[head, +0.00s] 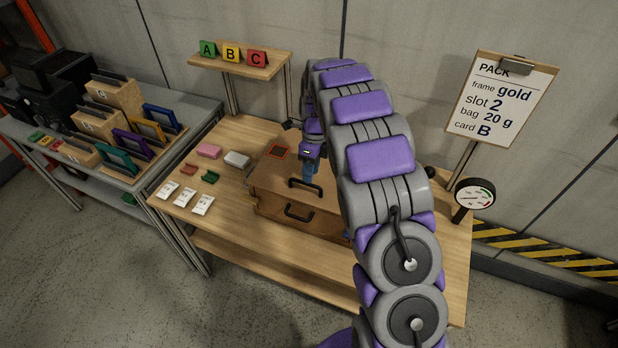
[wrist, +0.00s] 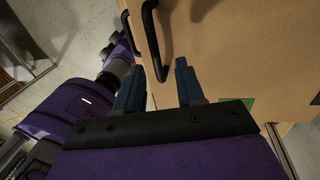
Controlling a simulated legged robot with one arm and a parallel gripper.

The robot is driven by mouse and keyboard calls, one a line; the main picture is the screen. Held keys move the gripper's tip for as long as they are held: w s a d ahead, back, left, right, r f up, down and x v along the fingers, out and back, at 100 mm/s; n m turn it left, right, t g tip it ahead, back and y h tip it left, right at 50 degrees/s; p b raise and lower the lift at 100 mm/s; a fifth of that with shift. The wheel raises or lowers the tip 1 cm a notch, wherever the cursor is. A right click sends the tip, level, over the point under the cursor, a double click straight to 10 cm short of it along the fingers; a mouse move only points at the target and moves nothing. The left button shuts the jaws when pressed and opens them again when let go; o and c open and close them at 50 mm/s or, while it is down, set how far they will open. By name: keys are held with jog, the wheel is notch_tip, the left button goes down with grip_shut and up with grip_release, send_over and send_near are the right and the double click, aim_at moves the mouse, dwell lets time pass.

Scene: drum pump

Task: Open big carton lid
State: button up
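The big carton (head: 268,186) is brown and stands on the wooden table with its lid down. A black handle (head: 305,185) is on top of the lid, and a second black handle (head: 297,212) is on the front face. My gripper (head: 308,172) is over the lid, close to the top handle. In the wrist view my gripper (wrist: 161,68) is open, with two dark blue fingers apart. A black handle (wrist: 152,38) reaches from the top edge down to between the fingertips. I cannot tell whether they touch it. My arm hides the carton's right side.
On the wooden table (head: 235,135), left of the carton, lie white packets (head: 185,196), a pink block (head: 208,151) and a white block (head: 237,159). A card shelf (head: 240,65) stands behind. A gauge (head: 474,196) and a clipboard (head: 500,100) stand at right.

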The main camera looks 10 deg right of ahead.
jog(key=shift+x, duration=1)
jog(key=shift+a+f, duration=0.3)
jog(key=shift+a, duration=0.5)
jog(key=shift+d, duration=0.6)
jog(key=c, duration=0.5)
jog(key=shift+s+a, duration=0.1)
grip_shut()
jog(key=shift+a, duration=0.15)
jog(key=shift+r, duration=0.1)
